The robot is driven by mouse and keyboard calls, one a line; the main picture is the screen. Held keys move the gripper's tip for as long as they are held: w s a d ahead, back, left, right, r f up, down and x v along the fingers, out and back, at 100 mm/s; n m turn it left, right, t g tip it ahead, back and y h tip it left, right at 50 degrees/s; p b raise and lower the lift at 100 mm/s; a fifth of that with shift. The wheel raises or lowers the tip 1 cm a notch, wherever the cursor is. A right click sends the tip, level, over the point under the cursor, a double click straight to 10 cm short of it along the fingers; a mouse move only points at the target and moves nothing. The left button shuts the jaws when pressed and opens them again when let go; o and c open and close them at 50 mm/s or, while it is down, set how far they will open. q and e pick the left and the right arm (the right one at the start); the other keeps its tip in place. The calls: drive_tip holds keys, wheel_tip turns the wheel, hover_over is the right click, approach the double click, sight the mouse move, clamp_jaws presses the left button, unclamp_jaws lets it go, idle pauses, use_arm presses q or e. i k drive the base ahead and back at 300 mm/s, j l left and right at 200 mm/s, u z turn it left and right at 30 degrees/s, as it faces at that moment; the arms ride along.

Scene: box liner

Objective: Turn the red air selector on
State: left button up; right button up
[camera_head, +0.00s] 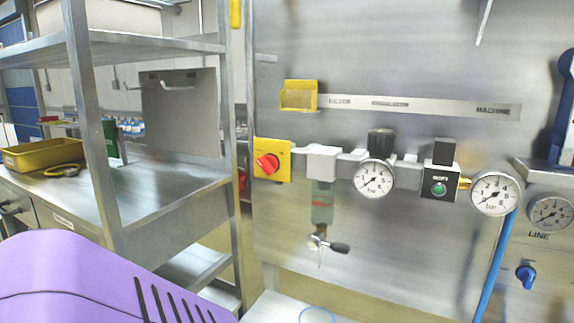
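The red air selector (267,163) is a red knob on a square yellow plate (283,174), fixed to the steel panel left of the air line. The knob sits at a slant on its plate. Nothing touches it. Neither of my grippers shows in the head view, so I cannot see whether they are open or shut.
Right of the selector run a grey filter unit (322,200), a gauge (374,179), a black valve block (440,184) and another gauge (494,194). A steel shelf rack (88,130) stands left. A purple rounded surface (90,275) fills the lower left. Space before the selector is clear.

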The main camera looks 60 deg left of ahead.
sight(269, 164)
drive_tip(key=l+u, duration=0.1)
drive_tip(key=u, duration=0.3)
drive_tip(key=l+u, duration=0.1)
drive_tip(key=u, duration=0.3)
drive_tip(key=l+u, duration=0.1)
drive_tip(key=u, duration=0.25)
